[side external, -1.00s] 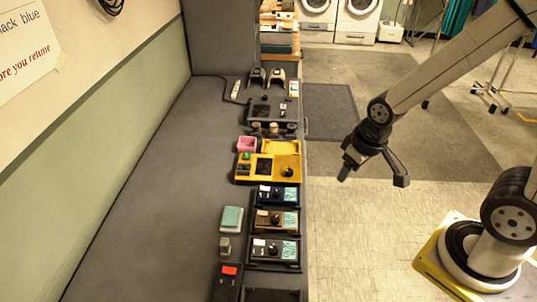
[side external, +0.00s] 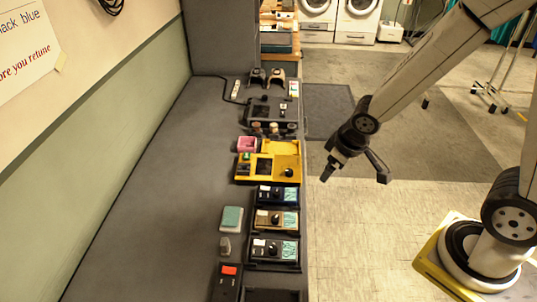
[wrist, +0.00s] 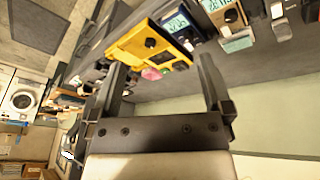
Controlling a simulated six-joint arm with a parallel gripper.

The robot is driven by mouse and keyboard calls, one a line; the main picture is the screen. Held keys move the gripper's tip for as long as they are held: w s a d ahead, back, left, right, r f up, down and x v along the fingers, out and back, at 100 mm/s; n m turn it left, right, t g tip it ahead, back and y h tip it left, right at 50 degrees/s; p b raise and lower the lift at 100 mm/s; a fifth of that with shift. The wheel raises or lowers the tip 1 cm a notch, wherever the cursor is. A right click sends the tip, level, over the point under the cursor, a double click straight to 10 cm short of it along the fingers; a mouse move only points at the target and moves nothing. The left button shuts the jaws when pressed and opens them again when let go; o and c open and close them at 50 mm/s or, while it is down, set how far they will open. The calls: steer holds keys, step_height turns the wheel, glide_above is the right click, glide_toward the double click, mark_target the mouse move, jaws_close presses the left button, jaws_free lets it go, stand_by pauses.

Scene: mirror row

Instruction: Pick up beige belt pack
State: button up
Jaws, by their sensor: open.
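The beige belt pack (side external: 262,219) lies on the counter in a row of similar packs, between a dark blue pack (side external: 277,195) and a dark grey pack (side external: 272,250). It has a dark knob and a teal patch at its right end. In the wrist view, what looks like the beige belt pack (wrist: 222,14) is at the top edge, partly cut off. My gripper (side external: 355,175) is open and empty, in the air to the right of the counter edge, apart from every pack. In the wrist view my fingers (wrist: 160,80) stand wide apart.
A teal-topped block (side external: 231,218), a small grey block (side external: 225,246) and a red-marked dark box (side external: 228,282) stand left of the packs. The counter's left half (side external: 150,210) is clear.

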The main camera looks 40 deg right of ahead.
steer(key=w+a+f+n+y, duration=0.1)
steer(key=w+a+f+n, duration=0.2)
steer(key=w+f+n, duration=0.15)
steer(key=n+y, duration=0.2)
steer(key=y, duration=0.1)
glide_toward(278, 217)
steer(key=shift+w+d+f, duration=0.2)
steer(key=shift+w+f, duration=0.65)
steer(key=shift+s+a+f+n+g, duration=0.15)
steer(key=shift+a+f+n+g, duration=0.15)
steer(key=shift+a+f, duration=0.1)
steer(key=shift+f, duration=0.15)
steer(key=shift+x, duration=1.15)
steer(key=shift+x, duration=2.6)
